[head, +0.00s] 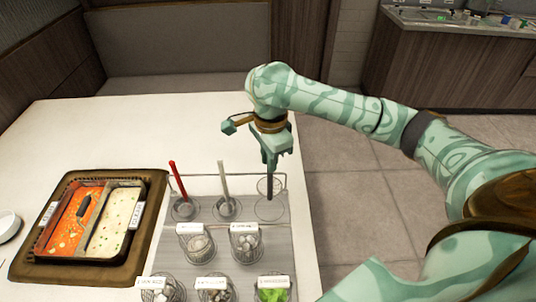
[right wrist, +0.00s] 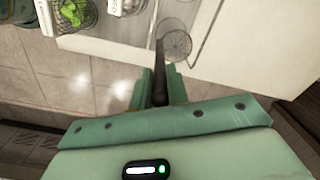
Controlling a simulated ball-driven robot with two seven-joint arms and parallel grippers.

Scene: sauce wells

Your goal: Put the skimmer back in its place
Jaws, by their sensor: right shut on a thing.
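My right gripper (head: 273,155) is shut on the dark handle of the skimmer (head: 270,188). The handle points down at the right end of the utensil rack (head: 218,176). The skimmer's round mesh head shows in the right wrist view (right wrist: 177,42), beyond the dark handle (right wrist: 159,75) between the fingers (right wrist: 159,88). Thin rings show around the lower handle in the head view; I cannot tell whether the head rests on the rack's base or hangs just above it. A red-handled ladle (head: 178,180) and a grey-handled utensil (head: 223,178) stand in the rack's other places. My left gripper is out of view.
In front of the rack are labelled wire baskets, including one with white pieces (head: 246,245) and one with green leaves (head: 272,290). A divided pot (head: 141,208) of red and pale broth sits in a brown tray (head: 22,262) at left. The white table (head: 130,120) is clear behind.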

